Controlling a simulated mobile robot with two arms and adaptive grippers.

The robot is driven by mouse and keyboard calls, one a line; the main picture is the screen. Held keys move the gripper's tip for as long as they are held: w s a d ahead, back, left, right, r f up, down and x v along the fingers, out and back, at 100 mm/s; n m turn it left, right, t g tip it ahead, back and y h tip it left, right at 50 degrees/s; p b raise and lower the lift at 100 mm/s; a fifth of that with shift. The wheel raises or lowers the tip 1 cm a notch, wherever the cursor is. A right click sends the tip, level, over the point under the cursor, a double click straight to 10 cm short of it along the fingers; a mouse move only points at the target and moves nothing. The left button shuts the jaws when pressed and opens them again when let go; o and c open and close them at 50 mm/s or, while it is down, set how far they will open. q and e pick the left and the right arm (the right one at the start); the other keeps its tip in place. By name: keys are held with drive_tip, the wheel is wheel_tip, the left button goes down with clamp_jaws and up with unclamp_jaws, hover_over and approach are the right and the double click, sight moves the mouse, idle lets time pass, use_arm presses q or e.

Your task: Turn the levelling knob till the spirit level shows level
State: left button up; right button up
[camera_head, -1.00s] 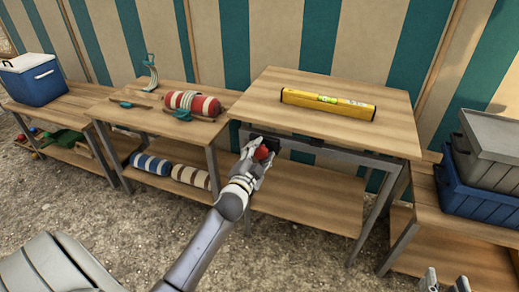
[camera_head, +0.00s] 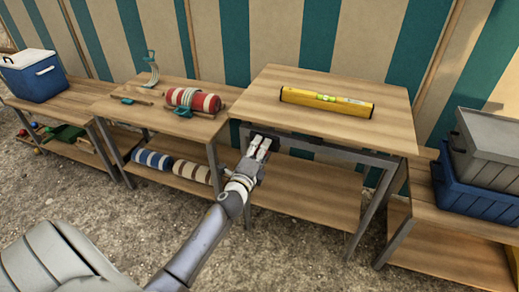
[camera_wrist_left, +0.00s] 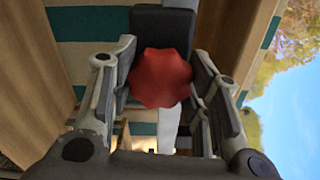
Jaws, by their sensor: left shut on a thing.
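The red lobed levelling knob (camera_wrist_left: 160,78) sits between the fingers of my left gripper (camera_wrist_left: 158,92) in the left wrist view, against a dark block. In the head view my left gripper (camera_head: 258,146) is at the front left of the tall table, just under its top, and hides the knob. It is shut on the knob. The yellow spirit level (camera_head: 326,102) lies on the wooden table top (camera_head: 375,130). Its vial shows as a small greenish patch, but the bubble is too small to read. My right gripper is out of view.
A lower table on the left holds a red-and-cream roll (camera_head: 193,100) and small tools. A blue cooler (camera_head: 34,76) stands at far left. Grey and blue crates (camera_head: 470,185) stand on the right bench. The table top around the level is clear.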

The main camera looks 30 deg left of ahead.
use_arm(q)
drive_tip(key=shift+m, duration=0.9)
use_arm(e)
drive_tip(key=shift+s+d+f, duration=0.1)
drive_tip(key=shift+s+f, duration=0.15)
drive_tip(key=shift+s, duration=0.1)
use_arm(q)
drive_tip(key=o, duration=1.1)
drive_tip(key=shift+c, duration=0.2)
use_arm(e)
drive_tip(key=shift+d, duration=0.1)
use_arm(q)
drive_tip(key=v, duration=1.2)
